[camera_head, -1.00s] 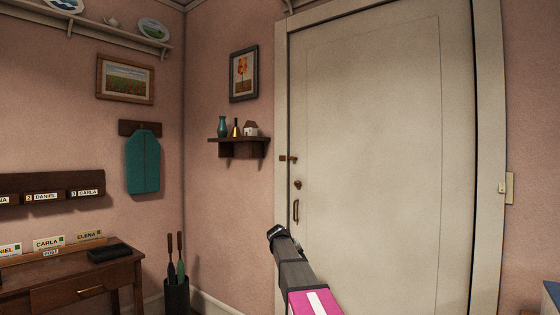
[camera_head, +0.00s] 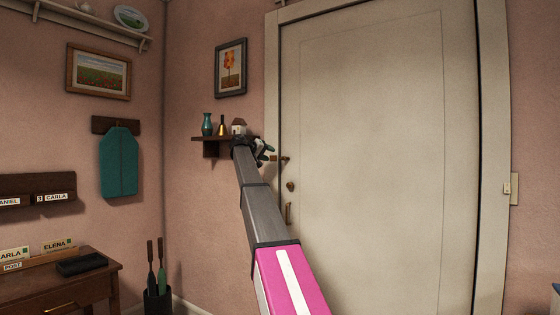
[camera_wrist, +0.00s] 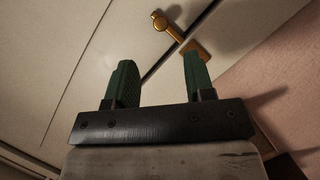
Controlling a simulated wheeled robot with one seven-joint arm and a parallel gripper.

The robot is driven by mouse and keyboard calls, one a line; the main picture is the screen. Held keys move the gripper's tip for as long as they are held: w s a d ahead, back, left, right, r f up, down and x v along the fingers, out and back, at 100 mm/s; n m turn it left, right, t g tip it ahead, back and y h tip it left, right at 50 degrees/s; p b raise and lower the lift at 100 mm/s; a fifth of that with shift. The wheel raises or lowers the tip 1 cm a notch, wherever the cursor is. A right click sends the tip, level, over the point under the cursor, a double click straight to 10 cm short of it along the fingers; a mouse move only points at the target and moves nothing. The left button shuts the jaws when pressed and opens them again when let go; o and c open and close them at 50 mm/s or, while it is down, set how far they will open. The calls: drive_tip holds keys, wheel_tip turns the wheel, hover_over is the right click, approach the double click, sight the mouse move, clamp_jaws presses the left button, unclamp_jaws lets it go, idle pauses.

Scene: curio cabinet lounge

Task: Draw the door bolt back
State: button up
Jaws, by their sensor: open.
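The brass door bolt (camera_head: 285,158) sits at the left edge of the cream door (camera_head: 380,160), above the lock knob and handle. In the wrist view the bolt (camera_wrist: 168,28) shows a round knob end on the door side, and its bar points across the gap towards a brass keeper (camera_wrist: 195,48) on the frame. I cannot tell how far the bar enters the keeper. My gripper (camera_head: 266,150) is just left of the bolt. In the wrist view its green fingers (camera_wrist: 158,65) are apart and empty, with the bolt beyond their tips.
A small wall shelf (camera_head: 212,139) with a teal vase (camera_head: 207,124), a brass bell-like piece (camera_head: 222,126) and a little house (camera_head: 239,127) is close by my gripper on the left. A lock knob (camera_head: 291,186) and pull handle (camera_head: 288,213) are below the bolt.

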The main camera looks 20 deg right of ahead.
sight(283, 158)
drive_tip(key=x, duration=1)
drive_tip(key=shift+w+d+f, duration=0.1)
drive_tip(key=shift+d, duration=0.15)
clamp_jaws()
